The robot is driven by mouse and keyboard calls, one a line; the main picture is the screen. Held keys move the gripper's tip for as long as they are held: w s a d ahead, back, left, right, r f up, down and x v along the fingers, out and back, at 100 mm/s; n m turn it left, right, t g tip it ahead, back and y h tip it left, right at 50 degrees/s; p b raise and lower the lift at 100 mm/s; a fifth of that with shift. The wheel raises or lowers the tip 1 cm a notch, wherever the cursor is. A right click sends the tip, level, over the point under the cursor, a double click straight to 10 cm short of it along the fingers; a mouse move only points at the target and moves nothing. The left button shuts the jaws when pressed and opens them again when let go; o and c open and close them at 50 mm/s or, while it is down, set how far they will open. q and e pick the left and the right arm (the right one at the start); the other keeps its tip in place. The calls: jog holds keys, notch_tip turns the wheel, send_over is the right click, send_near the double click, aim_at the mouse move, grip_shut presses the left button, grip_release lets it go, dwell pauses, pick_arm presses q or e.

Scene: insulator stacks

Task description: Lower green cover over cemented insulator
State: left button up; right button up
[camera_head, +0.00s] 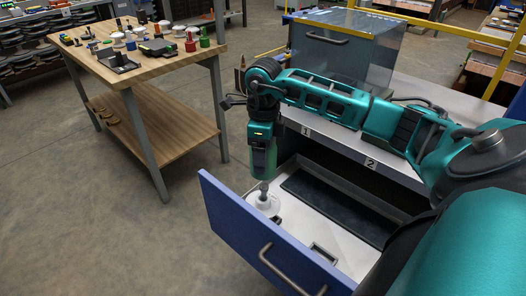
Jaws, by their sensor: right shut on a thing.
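My right gripper (264,184) points straight down over the open drawer (240,222). It is shut on the grey top of a white disc-shaped insulator (268,203), which is in the drawer's left part. I cannot tell whether the insulator touches the drawer floor. A small green piece (204,40), possibly the green cover, stands at the right end of the wooden workbench (160,68), away from the gripper. I cannot tell which insulator is the cemented one. My left gripper is not in view.
A glossy cabinet (345,45) stands behind my arm. The floor between bench and drawer is clear.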

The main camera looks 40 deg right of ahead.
jog(key=b, duration=0.3)
send_over(264, 185)
jog(key=shift+f, duration=2.15)
jog(key=shift+f+b, duration=2)
jog(key=shift+f, duration=0.65)
notch_tip(264, 185, down, 2)
jog(key=shift+b, duration=0.7)
jog(key=shift+f+b, duration=0.3)
jog(key=shift+f, duration=0.25)
jog(key=o, duration=1.1)
jog(key=shift+c, duration=0.2)
jog(key=shift+r, duration=0.15)
notch_tip(264, 185, up, 13)
jog(key=p, duration=0.3)
